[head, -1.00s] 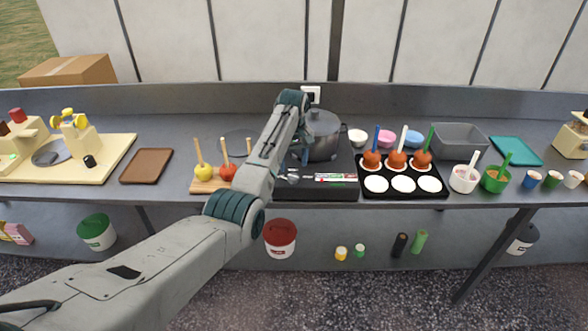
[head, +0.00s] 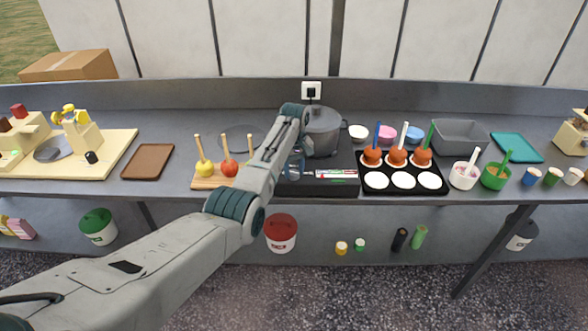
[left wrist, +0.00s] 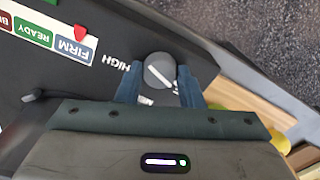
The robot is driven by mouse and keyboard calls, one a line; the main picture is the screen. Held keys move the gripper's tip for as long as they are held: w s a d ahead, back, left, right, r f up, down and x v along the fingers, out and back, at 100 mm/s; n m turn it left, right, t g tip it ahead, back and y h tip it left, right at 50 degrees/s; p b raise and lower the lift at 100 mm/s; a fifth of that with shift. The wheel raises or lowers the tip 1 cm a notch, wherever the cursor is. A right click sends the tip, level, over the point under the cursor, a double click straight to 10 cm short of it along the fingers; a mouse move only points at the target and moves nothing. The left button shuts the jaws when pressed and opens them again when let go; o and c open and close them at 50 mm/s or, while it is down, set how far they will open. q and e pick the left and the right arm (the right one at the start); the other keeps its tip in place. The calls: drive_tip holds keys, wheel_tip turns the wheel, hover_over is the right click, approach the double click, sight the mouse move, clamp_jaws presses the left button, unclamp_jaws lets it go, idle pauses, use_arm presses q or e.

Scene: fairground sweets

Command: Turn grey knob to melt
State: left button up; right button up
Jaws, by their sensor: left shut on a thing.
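The grey knob (left wrist: 160,70) shows in the left wrist view, round, with a white line across its face. My left gripper (left wrist: 160,86) is shut on it, one blue finger on each side. The word HIGH is printed beside the knob; other lettering is partly covered by the fingers. In the head view my left gripper (head: 296,168) is at the left part of the black cooker (head: 320,188), and the knob is hidden there. A grey pot (head: 322,135) stands on the cooker. My right gripper is not in view.
A coloured strip (head: 336,174) with a red pointer near FIRM lies right of the gripper. Toffee apples on sticks stand on a wooden board (head: 203,184) to the left. A black tray (head: 374,191) with dipped apples stands close on the right.

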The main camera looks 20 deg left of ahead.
use_arm(q)
drive_tip(key=shift+r, duration=0.1)
drive_tip(key=shift+m+p, duration=0.7)
drive_tip(key=shift+m, duration=0.4)
drive_tip(key=m+p, duration=0.1)
drive_tip(key=m, duration=0.2)
drive_tip(key=shift+m, duration=0.3)
drive_tip(key=m+p, duration=0.1)
drive_tip(key=m, duration=0.2)
drive_tip(key=shift+m, duration=0.3)
drive_tip(key=m+p, duration=0.1)
drive_tip(key=m, duration=0.3)
drive_tip(key=shift+m, duration=0.3)
drive_tip(key=o, duration=1)
drive_tip(key=shift+c, duration=0.2)
